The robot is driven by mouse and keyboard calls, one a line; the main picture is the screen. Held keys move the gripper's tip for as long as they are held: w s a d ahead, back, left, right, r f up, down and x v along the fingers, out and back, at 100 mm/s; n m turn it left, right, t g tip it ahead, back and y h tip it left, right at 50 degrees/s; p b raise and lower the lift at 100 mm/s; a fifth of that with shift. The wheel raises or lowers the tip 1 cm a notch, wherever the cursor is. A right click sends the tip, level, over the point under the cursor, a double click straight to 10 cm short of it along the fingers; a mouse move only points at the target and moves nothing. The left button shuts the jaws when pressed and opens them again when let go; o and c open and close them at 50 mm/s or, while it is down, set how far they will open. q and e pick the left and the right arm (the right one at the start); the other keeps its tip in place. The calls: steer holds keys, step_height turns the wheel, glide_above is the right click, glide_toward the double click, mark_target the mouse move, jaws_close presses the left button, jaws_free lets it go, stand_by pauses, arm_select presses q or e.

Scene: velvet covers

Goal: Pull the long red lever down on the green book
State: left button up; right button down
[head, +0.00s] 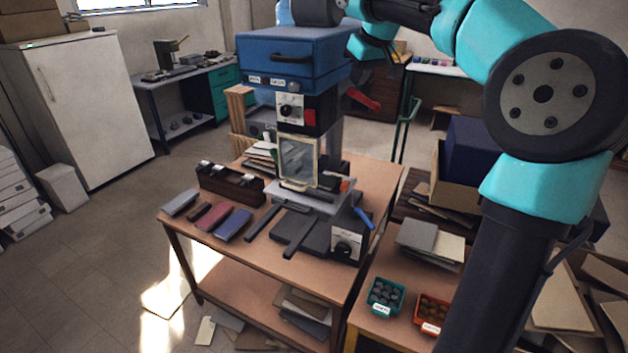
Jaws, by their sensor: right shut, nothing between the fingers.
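The press stands on the wooden table, with a blue box-shaped head (292,58) on top. The red lever (363,98) sticks out at the right of the press, sloping down to the right. My left gripper is not in view.
Coloured covers (221,217) and a dark rack (231,184) lie left of the press. A blue handle (363,217) juts out at its lower right. A teal bin (384,297) and an orange bin (432,314) stand on the right table. Open floor lies at left.

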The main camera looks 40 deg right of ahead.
mark_target(356, 98)
steer(key=shift+f, duration=0.6)
steer(key=shift+s+a+f, duration=0.1)
steer(key=shift+a+f, duration=0.15)
steer(key=shift+f, duration=0.6)
steer(key=shift+s+a+f, duration=0.1)
steer(key=shift+a+f, duration=0.15)
steer(key=shift+f, duration=0.6)
steer(key=shift+s+a+f, duration=0.1)
steer(key=shift+a+f, duration=0.05)
steer(key=shift+f, duration=0.65)
steer(key=shift+s+a+f, duration=0.1)
steer(key=shift+f, duration=0.85)
steer(key=shift+f, duration=1.4)
steer(key=shift+f, duration=0.1)
